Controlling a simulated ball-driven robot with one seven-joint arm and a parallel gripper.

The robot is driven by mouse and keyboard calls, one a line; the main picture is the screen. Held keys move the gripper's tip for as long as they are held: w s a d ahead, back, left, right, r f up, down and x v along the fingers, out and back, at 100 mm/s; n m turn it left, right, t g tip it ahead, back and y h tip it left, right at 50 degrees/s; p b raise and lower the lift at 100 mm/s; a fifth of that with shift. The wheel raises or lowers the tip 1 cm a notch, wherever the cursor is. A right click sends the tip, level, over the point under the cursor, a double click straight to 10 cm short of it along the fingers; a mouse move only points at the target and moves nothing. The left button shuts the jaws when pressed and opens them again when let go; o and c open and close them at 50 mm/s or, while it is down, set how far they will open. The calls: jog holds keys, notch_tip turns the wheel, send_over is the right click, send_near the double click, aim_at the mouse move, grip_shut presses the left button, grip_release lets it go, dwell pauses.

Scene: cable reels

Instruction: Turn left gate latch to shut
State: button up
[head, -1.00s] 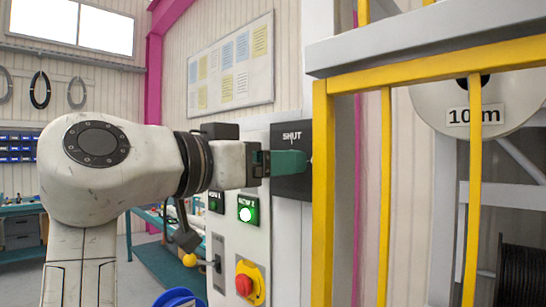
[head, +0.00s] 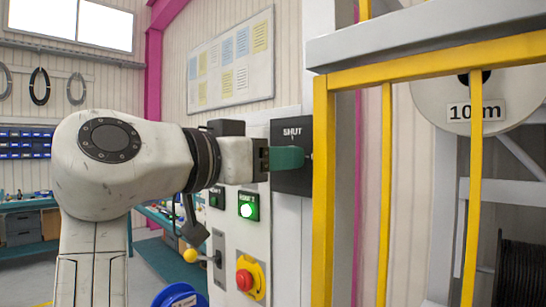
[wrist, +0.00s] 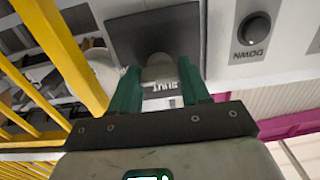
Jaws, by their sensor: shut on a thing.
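The latch plate (head: 292,185) is a dark square marked SHUT on the panel beside the yellow gate. My gripper (head: 303,158) reaches it from the left, its green fingers side-on against the plate. In the wrist view my gripper (wrist: 158,67) has its two green fingers on either side of a pale grey latch knob (wrist: 158,72) in front of the dark plate (wrist: 145,28). It is shut on the knob. The SHUT label shows upside down between the fingers. In the head view the fingers hide most of the knob, so its exact angle cannot be told.
Yellow gate bars (head: 324,200) stand just right of the plate. Below my gripper are a lit green button (head: 248,210), a red stop button (head: 245,280) and a yellow-tipped lever (head: 190,256). A DOWN knob (wrist: 255,28) shows in the wrist view.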

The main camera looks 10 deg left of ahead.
jog(key=shift+r+n+p, duration=0.15)
jog(key=shift+n+p, duration=0.15)
jog(key=shift+p, duration=0.05)
jog(key=shift+n+p, duration=7.75)
jog(key=shift+n, duration=0.95)
jog(key=shift+a, duration=0.1)
jog(key=o, duration=1.1)
jog(key=shift+c, duration=0.2)
jog(key=b+v, duration=0.3)
jog(key=v, duration=0.7)
jog(key=shift+s+a, duration=0.25)
jog(key=shift+s, duration=0.05)
